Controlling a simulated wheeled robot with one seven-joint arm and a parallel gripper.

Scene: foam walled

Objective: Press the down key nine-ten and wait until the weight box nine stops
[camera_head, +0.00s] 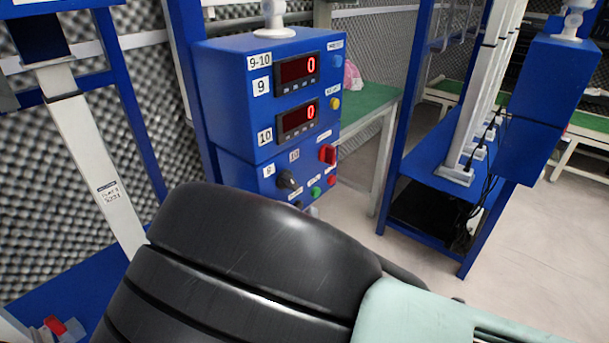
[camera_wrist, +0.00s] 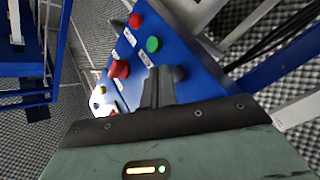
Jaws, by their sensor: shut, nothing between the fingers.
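The blue control box labelled 9-10 (camera_head: 225,110) stands at centre in the head view. Its red displays for 9 (camera_head: 298,71) and 10 (camera_head: 298,120) both read 0. The lower panel carries a black knob (camera_head: 287,181), a red switch (camera_head: 327,154), a green button (camera_head: 315,192) and a red button (camera_head: 332,180). Their small labels are too small to read, so I cannot tell which is the down key. My gripper (camera_wrist: 160,74) is shut and empty, its tips over the panel near the green button (camera_wrist: 153,44) in the wrist view. I cannot tell whether they touch. Weight box nine is not identifiable.
My dark arm covers the lower middle of the head view. A white post (camera_head: 97,165) in a blue frame stands at left. Another blue rack (camera_head: 440,185) with cables stands at right. A green-topped table (camera_head: 368,106) is behind the box. Pale floor is open at right.

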